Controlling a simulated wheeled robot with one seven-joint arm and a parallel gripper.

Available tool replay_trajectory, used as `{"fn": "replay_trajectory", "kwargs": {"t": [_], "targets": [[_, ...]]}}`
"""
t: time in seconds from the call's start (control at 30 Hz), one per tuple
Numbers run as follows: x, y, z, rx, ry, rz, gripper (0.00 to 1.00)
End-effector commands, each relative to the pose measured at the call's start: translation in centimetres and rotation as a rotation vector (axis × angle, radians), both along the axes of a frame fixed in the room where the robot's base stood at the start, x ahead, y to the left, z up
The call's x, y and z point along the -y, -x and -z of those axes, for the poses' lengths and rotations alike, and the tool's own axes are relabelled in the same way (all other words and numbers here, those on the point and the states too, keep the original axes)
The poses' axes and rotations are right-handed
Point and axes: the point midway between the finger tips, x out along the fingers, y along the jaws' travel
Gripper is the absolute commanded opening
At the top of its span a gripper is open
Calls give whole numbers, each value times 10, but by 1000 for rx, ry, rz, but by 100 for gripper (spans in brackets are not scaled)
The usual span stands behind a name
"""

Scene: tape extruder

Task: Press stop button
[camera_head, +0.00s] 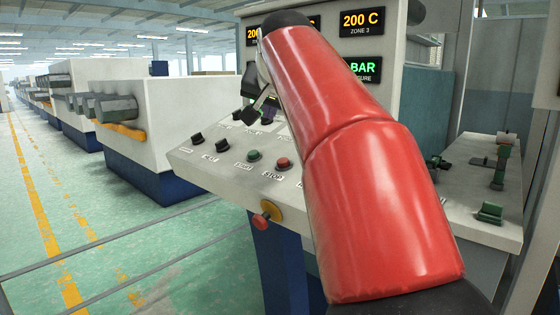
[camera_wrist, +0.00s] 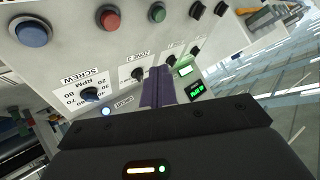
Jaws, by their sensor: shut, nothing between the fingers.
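The red stop button (camera_head: 283,163) sits on the sloped control panel, with a STOP label beneath it. A green start button (camera_head: 254,156) is just left of it. In the wrist view a red button (camera_wrist: 109,18) is near the top edge, beside a green button (camera_wrist: 157,12) and a blue one (camera_wrist: 32,32). My gripper (camera_head: 257,106) is above the panel, up and left of the stop button and apart from it. In the wrist view its fingers (camera_wrist: 158,86) are shut with nothing between them, below the buttons in the picture. My red arm hides the panel's right part.
Black knobs (camera_head: 209,147) line the panel's left part. A red mushroom button on a yellow base (camera_head: 270,211) is on the front below the panel. A display (camera_head: 361,22) reads 200 C. A ledge with clamps (camera_head: 490,212) is at right.

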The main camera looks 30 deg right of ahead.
Motion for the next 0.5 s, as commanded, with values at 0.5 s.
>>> {"fn": "replay_trajectory", "kwargs": {"t": [0.5], "targets": [[15, -5, 51, -1, 0, 0, 0]]}}
